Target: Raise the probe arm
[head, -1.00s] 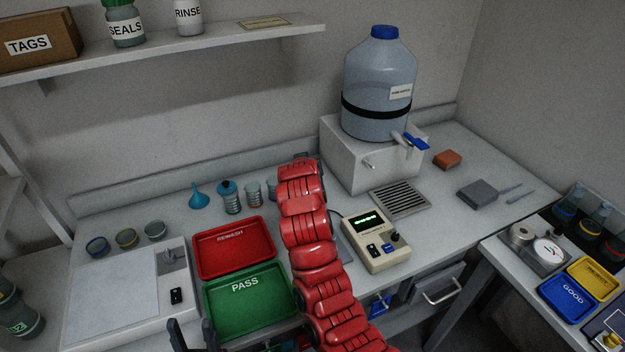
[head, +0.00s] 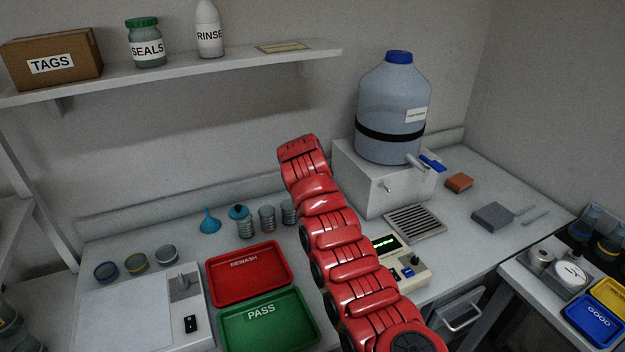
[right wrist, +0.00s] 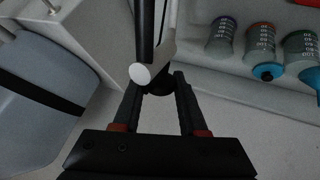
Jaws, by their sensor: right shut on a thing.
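The probe arm (right wrist: 145,35) shows in the right wrist view as a dark rod with a round white end (right wrist: 140,74). My right gripper (right wrist: 160,84) has its two dark fingers drawn in around a dark part just beside that white end, shut on the probe arm. In the head view my red right arm rises over the bench and hides this gripper and the probe arm. The beige meter (head: 402,270) with a lit green display stands on the bench, partly covered by my arm. My left gripper is in neither current view.
Red REWASH (head: 250,285) and green PASS (head: 275,335) trays lie left of my arm. A blue funnel (head: 209,222) and several small jars stand behind them. A large water carboy (head: 393,110) sits on a white box at the right. A shelf (head: 200,68) spans the upper left.

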